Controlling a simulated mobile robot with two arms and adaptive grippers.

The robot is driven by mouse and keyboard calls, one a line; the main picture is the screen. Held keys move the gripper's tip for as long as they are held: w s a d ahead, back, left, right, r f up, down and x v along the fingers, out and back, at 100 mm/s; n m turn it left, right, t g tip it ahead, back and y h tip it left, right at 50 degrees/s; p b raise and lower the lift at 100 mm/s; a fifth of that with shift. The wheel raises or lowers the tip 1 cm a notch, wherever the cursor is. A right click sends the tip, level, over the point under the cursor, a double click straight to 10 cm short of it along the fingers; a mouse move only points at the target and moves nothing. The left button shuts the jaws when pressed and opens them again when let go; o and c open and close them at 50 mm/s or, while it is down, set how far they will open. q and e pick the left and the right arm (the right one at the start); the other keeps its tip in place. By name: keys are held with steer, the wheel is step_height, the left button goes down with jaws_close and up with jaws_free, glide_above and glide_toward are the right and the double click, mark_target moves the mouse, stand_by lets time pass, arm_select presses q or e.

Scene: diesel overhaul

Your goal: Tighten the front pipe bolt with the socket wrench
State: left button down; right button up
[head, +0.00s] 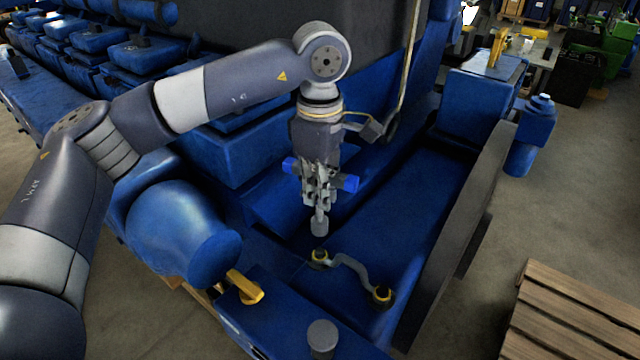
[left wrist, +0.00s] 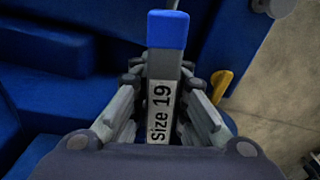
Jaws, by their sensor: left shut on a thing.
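My left gripper (head: 319,190) is shut on the socket wrench (head: 349,183), which has blue ends and a grey socket pointing down. The left wrist view shows the wrench (left wrist: 167,30) between the fingers, with a "Size 19" label. A short curved grey pipe (head: 352,267) lies on the blue engine ledge, with a yellow-collared bolt fitting at each end. The socket hangs above the farther fitting (head: 319,256), with a visible gap in the picture. The nearer fitting (head: 382,294) is to the lower right. My right gripper is not in view.
The blue engine (head: 185,225) fills the left and middle. A yellow handle (head: 246,288) sticks out left of the pipe, and a grey post (head: 322,337) stands in front. A dark upright plate (head: 465,225) borders the ledge on the right. A wooden pallet (head: 575,315) lies on the floor.

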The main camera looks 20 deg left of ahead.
mark_target(320, 219)
arm_select(q)
steer(key=shift+n, duration=1.2)
steer(key=shift+f+n+p, duration=0.2)
steer(key=shift+n+p, duration=0.3)
steer(key=shift+n, duration=0.6)
steer(key=shift+f+n+b, duration=0.35)
steer(key=shift+n+b, duration=0.15)
steer(key=shift+b, duration=0.1)
steer(key=n+b, duration=0.1)
steer(key=n, duration=0.2)
steer(key=shift+f, duration=0.2)
steer(key=n+b, duration=0.1)
steer(key=n, duration=0.1)
steer(key=n+b, duration=0.1)
steer(key=n, duration=0.1)
steer(key=n+b, duration=0.1)
steer(key=n, duration=0.2)
steer(key=shift+f, duration=0.4)
step_height(320, 219, down, 3)
steer(key=shift+r+b, duration=0.15)
steer(key=shift+b, duration=1)
steer(key=shift+w, duration=0.1)
